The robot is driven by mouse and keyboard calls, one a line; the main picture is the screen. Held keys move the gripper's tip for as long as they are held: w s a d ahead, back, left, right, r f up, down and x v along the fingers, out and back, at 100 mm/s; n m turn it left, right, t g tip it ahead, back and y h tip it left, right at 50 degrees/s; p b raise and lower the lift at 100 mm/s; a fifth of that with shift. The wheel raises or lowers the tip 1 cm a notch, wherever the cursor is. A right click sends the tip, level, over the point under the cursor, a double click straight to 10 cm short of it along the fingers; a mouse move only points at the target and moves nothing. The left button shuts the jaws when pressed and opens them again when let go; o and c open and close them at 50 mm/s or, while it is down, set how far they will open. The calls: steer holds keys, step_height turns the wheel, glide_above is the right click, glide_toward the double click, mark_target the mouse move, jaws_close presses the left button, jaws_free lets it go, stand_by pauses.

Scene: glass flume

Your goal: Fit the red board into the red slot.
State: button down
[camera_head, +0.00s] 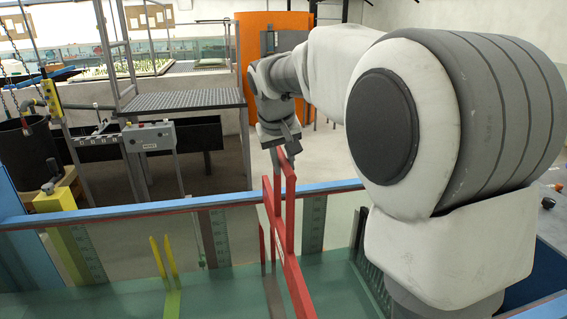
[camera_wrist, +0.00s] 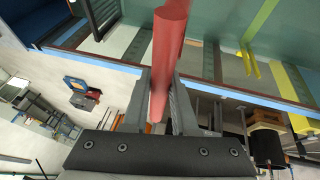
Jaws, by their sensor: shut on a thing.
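The red board (camera_head: 289,265) hangs upright, seen nearly edge-on in the head view, with its top handle in my gripper (camera_head: 283,152). It reaches down past the blue-topped flume wall into the flume. In the wrist view the red board (camera_wrist: 168,55) runs between the two fingers of my gripper (camera_wrist: 160,105), which are shut on it. The red slot shows as a thin red post (camera_head: 262,243) just left of the board. The rest of the slot is largely hidden behind the board, and I cannot tell whether the board's lower edge is in it.
A yellow slot with two posts (camera_head: 172,257) stands left of the board on the green flume floor (camera_head: 215,290). The blue-edged flume wall (camera_head: 120,211) crosses the view. A grey control box (camera_head: 149,137) and a metal platform (camera_head: 185,101) stand beyond it.

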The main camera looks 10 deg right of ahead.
stand_by(0.4)
step_height(320, 180, down, 6)
steer(key=b, duration=0.5)
steer(key=shift+f, duration=0.2)
stand_by(0.9)
steer(key=shift+f, duration=0.15)
stand_by(0.8)
steer(key=shift+f+b, duration=2.5)
steer(key=shift+f, duration=0.75)
